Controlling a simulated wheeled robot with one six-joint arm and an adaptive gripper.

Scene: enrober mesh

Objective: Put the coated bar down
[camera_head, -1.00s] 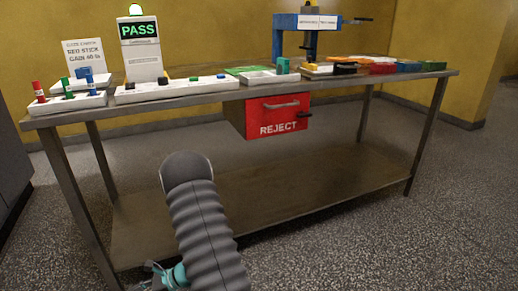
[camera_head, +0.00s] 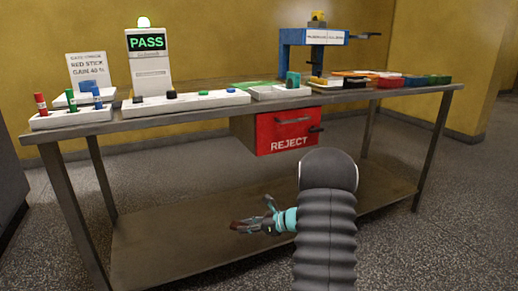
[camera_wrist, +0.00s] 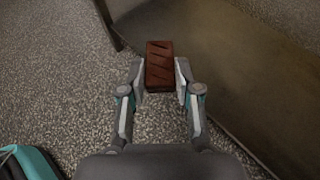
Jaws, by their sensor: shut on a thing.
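The coated bar (camera_wrist: 159,65) is a dark brown block with diagonal ridges on top. In the wrist view my gripper (camera_wrist: 160,78) is shut on it, one finger on each side. In the head view my gripper (camera_head: 247,226) and the bar (camera_head: 241,226) are small, in front of the bench and below its top, with the lower shelf behind them. The bar's underside is hidden.
The steel bench (camera_head: 200,119) carries a PASS display (camera_head: 149,65), a sign (camera_head: 88,70), a white tray with colored sticks (camera_head: 70,119), a blue stand (camera_head: 297,52) and several colored pieces on the right. A red REJECT box (camera_head: 288,131) hangs under the bench top. The lower shelf (camera_head: 165,220) looks bare.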

